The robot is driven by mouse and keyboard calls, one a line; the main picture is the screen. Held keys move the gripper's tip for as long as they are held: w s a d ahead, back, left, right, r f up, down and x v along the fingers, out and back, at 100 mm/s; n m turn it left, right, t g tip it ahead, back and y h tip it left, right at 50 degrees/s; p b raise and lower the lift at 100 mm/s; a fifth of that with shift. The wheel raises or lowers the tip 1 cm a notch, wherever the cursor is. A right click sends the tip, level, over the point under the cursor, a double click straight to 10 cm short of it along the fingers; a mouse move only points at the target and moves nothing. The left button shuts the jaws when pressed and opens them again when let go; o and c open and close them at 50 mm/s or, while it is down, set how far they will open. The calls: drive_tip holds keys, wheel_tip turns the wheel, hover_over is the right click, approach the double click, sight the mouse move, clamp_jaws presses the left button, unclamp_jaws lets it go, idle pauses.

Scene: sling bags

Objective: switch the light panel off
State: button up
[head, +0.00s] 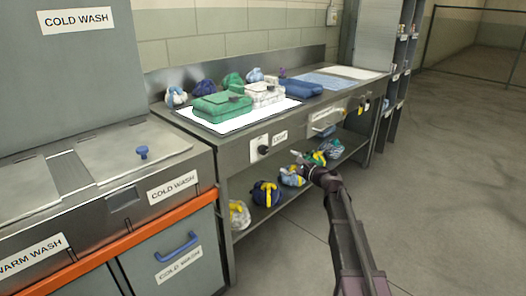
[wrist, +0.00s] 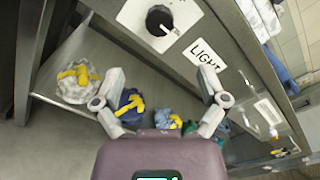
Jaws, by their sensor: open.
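The light panel (head: 262,113) is a bright white sheet set in the steel worktop in the head view; it looks lit. Green and white bags lie on it. Its black rotary knob (head: 263,150) sits on a white plate on the bench front, beside a LIGHT label (head: 280,136). In the wrist view the knob (wrist: 158,20) is at the top middle, its pointer mark towards the lower right, with the LIGHT label (wrist: 205,53) below right. My gripper (wrist: 161,75) is open and empty, its fingers apart and not touching the knob. In the head view my gripper (head: 303,168) is right of and below it.
A lower shelf (head: 238,185) holds several wrapped bundles, close below my gripper. A blue bag (head: 300,88) lies on the worktop right of the panel. Wash units with an orange rail (head: 120,243) stand at the left. The floor (head: 440,170) at the right is clear.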

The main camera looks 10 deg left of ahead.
sight(265, 151)
drive_tip(key=x, duration=1.3)
drive_tip(key=shift+s, duration=0.1)
